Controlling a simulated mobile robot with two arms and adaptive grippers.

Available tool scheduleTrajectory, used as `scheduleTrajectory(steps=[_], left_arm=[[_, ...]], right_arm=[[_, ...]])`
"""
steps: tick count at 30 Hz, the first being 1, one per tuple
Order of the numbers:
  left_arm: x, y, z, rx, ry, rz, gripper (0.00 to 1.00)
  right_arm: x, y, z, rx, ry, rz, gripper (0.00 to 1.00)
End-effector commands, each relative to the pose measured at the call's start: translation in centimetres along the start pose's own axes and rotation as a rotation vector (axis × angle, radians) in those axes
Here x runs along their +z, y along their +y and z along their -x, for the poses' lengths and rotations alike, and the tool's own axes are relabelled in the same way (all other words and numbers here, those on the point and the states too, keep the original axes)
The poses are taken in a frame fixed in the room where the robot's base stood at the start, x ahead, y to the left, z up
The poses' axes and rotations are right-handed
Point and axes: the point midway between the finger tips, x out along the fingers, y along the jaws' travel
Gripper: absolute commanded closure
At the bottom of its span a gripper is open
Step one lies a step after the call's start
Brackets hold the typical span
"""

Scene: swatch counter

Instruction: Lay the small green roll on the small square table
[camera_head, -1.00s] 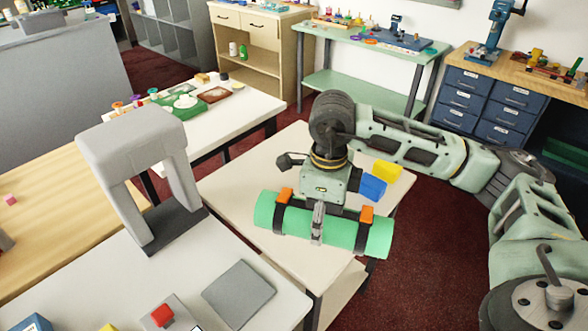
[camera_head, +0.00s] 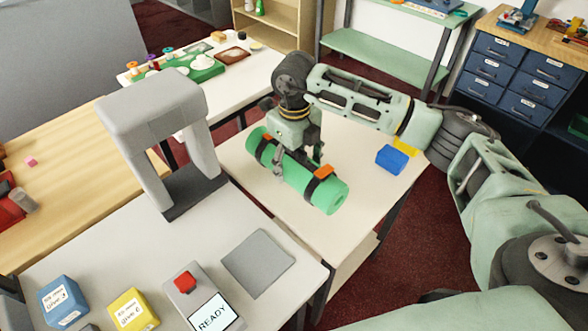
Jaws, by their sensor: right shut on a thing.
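The small green roll (camera_head: 332,194) is a thick green cylinder with dark straps and orange tabs. My right gripper (camera_head: 299,163) is shut across its middle from above. The roll lies slantwise in the picture, from upper left to lower right, over the pale top of the small square table (camera_head: 377,186). I cannot tell whether its underside touches the tabletop, because the roll and gripper hide it. My left gripper is not in view.
A blue block (camera_head: 391,159) and a yellow block (camera_head: 404,146) are together near the table's right side. A grey arch (camera_head: 185,140) stands on the white counter at left, near a flat grey plate (camera_head: 258,263) and a box reading READY (camera_head: 211,316). The tabletop's front right is clear.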

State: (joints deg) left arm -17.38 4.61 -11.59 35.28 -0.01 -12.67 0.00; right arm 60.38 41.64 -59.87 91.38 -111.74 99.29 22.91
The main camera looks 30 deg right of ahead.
Motion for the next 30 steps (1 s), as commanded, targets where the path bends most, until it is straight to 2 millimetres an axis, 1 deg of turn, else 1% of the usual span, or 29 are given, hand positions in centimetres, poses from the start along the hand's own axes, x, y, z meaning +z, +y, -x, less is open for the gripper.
scheduleTrajectory(steps=[5, 9, 12, 19, 22, 23, 29, 30], left_arm=[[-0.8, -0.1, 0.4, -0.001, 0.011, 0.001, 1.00], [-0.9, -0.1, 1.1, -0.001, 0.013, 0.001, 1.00], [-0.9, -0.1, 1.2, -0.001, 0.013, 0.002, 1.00], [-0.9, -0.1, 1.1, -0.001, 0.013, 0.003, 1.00], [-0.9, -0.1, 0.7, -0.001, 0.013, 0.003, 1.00], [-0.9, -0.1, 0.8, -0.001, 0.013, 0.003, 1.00], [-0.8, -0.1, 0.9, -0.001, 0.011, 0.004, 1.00], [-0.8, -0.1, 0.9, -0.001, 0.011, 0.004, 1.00]], right_arm=[[0.2, 0.1, -1.0, 0.001, 0.002, -0.001, 0.65], [0.2, 0.1, -3.0, 0.002, 0.003, 0.000, 0.65], [0.3, 0.1, -4.0, 0.000, 0.000, 0.001, 0.65], [0.3, 0.0, -4.2, 0.000, -0.002, 0.001, 0.65], [0.3, 0.0, -4.5, 0.000, -0.002, 0.001, 0.65], [0.2, 0.0, -4.6, 0.000, -0.001, 0.001, 0.31], [0.2, 0.0, -4.5, 0.000, 0.000, 0.000, 0.13], [0.2, 0.0, -4.5, 0.000, 0.000, 0.000, 0.13]])
